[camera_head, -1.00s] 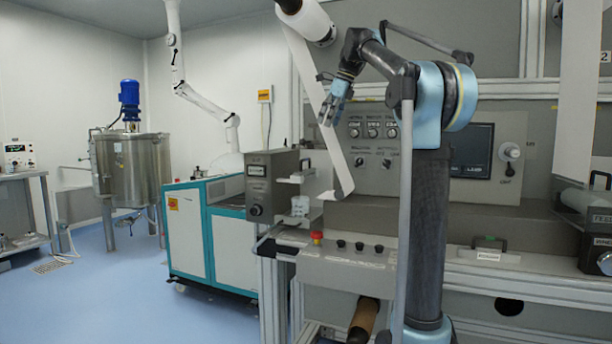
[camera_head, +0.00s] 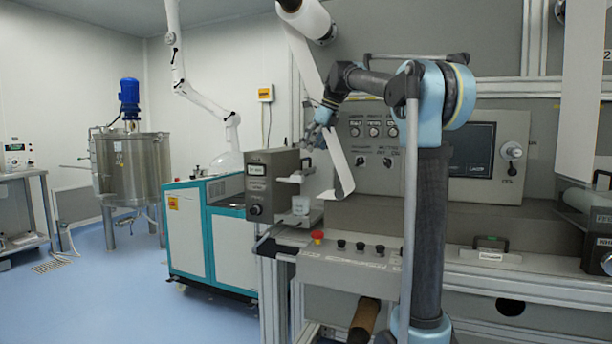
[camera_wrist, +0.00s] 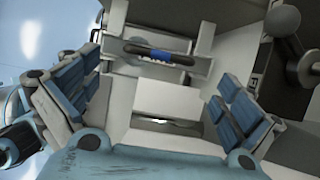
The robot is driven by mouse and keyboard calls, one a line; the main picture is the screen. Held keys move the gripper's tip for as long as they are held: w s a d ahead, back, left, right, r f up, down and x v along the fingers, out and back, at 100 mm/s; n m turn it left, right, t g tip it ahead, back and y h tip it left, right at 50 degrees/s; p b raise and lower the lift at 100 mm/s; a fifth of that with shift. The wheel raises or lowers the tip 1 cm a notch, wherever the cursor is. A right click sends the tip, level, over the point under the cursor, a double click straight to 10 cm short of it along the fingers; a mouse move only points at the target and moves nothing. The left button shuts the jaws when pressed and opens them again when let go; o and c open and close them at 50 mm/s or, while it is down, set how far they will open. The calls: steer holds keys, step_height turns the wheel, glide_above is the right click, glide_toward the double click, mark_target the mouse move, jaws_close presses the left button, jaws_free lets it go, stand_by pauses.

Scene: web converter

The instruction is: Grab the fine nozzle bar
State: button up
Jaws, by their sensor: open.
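My gripper (camera_head: 318,130) hangs above a grey metal unit at the left end of the machine. In the wrist view my gripper (camera_wrist: 156,78) is open and empty, with one blue-padded finger on each side. A dark bar-shaped handle with a blue label (camera_wrist: 157,53) lies across a pale slotted holder (camera_wrist: 117,68), ahead of the fingers and apart from them. It may be the fine nozzle bar, but its label is too small to read. In the head view this holder (camera_head: 300,178) shows beside the grey unit, below my gripper.
The grey unit with a dial (camera_head: 267,185) stands left of the holder. A white web strip (camera_head: 338,160) hangs close to my gripper's right. Another black handle (camera_head: 490,243) is at the right.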

steer(key=shift+a+x, duration=0.15)
steer(key=shift+x, duration=1.3)
steer(key=shift+a+x, duration=0.15)
steer(key=shift+x, duration=1.25)
steer(key=shift+w+r, duration=0.1)
steer(key=c, duration=1.4)
